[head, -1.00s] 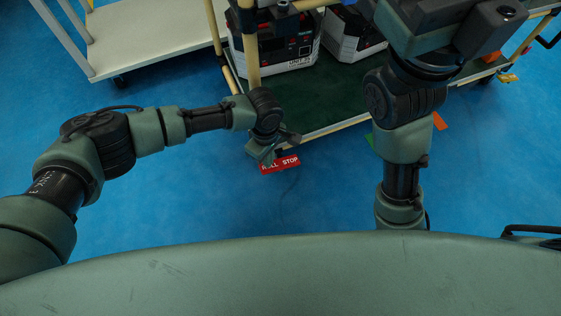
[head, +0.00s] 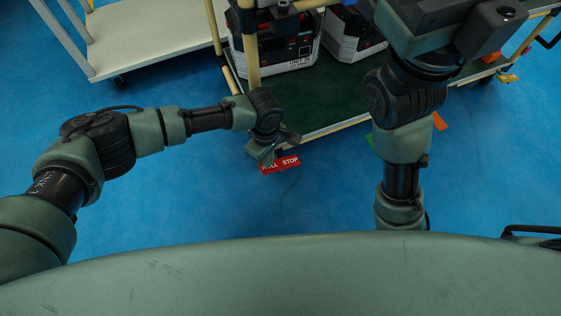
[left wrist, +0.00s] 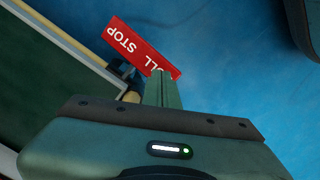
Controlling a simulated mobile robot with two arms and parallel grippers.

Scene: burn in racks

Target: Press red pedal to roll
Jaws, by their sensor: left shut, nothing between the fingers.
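The red pedal (head: 289,162) is a small red plate with white lettering. It sits low at the front edge of the wheeled rack, and "STOP" is readable on it. My left gripper (head: 264,153) is shut and empty, pointing down over the pedal's left end and hiding part of the first word. In the left wrist view the red pedal (left wrist: 132,42) lies just beyond the shut fingers (left wrist: 162,88). I cannot tell whether they touch. My right arm ends at the upper right, and its fingertips do not show clearly.
The rack's green lower deck (head: 335,100) carries black-and-white units (head: 290,45). A tan post (head: 248,50) rises close to my left wrist. A white cart (head: 140,40) stands at the upper left. The blue floor (head: 310,205) in front of the rack is clear.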

